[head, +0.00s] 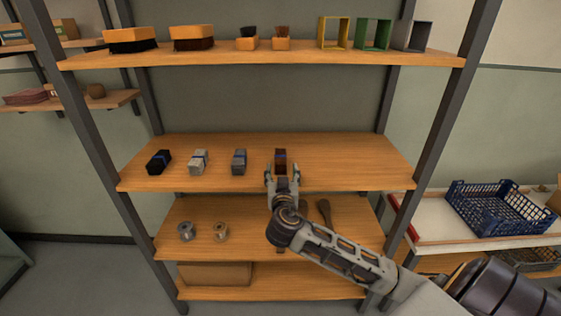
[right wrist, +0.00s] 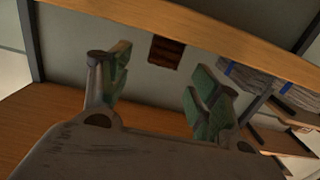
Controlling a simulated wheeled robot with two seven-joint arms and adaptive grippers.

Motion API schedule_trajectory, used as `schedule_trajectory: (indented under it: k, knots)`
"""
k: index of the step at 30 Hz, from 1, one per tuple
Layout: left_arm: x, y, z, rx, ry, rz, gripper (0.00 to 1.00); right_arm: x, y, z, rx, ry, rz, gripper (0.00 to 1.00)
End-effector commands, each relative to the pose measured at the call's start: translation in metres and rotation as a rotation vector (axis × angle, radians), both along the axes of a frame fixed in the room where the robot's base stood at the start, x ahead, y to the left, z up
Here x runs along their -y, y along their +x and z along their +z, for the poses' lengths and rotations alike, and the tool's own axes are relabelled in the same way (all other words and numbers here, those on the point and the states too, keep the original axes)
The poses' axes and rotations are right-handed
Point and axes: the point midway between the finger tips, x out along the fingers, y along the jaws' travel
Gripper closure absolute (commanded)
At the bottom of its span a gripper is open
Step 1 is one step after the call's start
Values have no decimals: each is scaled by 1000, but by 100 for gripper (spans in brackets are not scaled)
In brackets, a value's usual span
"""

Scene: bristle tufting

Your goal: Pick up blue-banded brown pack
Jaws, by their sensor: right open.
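The blue-banded brown pack (head: 280,154) stands on the middle shelf, at the right end of a row of packs. My right gripper (head: 282,171) is just in front of it, with its fingers pointing at it. The fingers partly hide the pack's lower front. In the right wrist view, the open green-padded fingers (right wrist: 160,88) show with nothing held between them. A dark brown block, which looks like the pack (right wrist: 166,51), shows beyond and between them; its blue band is not clear there. My left gripper is not in view.
A grey pack (head: 239,160), a lighter grey pack (head: 198,162) and a black pack (head: 158,162), all blue-banded, stand to the left. The upper shelf (head: 300,56) runs above. The middle shelf (head: 350,177) is bare to the right.

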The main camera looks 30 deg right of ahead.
Motion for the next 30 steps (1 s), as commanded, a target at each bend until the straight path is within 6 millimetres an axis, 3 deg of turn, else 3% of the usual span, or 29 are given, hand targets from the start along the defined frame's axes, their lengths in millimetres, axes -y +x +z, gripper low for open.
schedule_trajectory:
  k: [9,22,30]
  knots:
    - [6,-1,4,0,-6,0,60,16,25,-1,0,0,0,38]
    - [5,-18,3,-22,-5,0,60,17,28,-1,0,1,0,38]
    - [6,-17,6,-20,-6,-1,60,21,37,0,0,0,-1,38]
